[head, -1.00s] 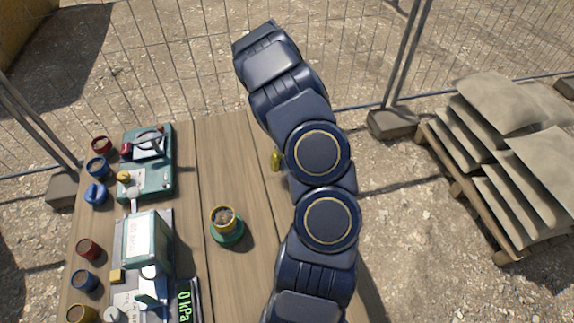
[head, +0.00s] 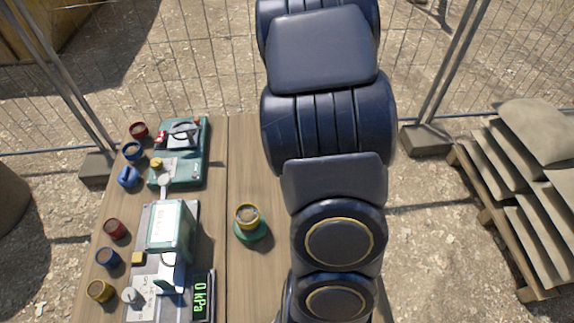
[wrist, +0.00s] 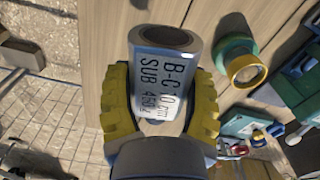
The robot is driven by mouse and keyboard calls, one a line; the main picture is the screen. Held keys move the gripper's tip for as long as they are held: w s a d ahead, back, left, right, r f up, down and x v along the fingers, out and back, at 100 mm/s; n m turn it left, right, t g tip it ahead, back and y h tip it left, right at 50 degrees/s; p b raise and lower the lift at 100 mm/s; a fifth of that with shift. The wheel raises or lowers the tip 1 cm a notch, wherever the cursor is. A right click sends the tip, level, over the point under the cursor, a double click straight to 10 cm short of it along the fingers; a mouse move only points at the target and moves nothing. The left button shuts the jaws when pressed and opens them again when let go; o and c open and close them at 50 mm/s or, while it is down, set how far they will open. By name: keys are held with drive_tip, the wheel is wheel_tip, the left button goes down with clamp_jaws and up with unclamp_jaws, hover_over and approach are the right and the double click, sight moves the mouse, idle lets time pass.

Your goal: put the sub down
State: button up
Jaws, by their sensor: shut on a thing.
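The sub (wrist: 160,65) is a grey metal cylinder with a white label reading "B-C 10 cm SUB". My gripper (wrist: 161,88) has yellow ribbed finger pads and is shut on it, one pad on each side. The wooden table (wrist: 115,22) lies beyond the sub in the wrist view; I cannot tell whether they touch. In the head view my arm hides the gripper and the sub. The bare table top also shows in the head view (head: 246,150).
A yellow-rimmed cup on a green base (head: 247,218) stands left of my arm. Further left are a teal device (head: 182,172), a grey machine with a kPa display (head: 202,292) and several small coloured pots. Mesh fencing surrounds the table; stacked sacks (head: 535,135) lie to the right.

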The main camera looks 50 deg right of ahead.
drive_tip(key=w+n, duration=1.5)
drive_tip(key=w, duration=0.1)
hover_over(252, 154)
drive_tip(key=s+a, duration=0.1)
drive_tip(key=s, duration=0.1)
drive_tip(key=shift+t+h, duration=0.4)
drive_tip(key=f, duration=0.7)
drive_tip(key=shift+w+f, duration=0.25)
drive_tip(key=shift+f, duration=0.15)
drive_tip(key=shift+w+d+f, duration=0.5)
drive_tip(key=shift+w+f, duration=0.1)
drive_tip(key=shift+f, duration=1.75)
drive_tip(key=shift+f, duration=0.15)
drive_tip(key=o, duration=1.1)
drive_tip(key=shift+c, duration=0.2)
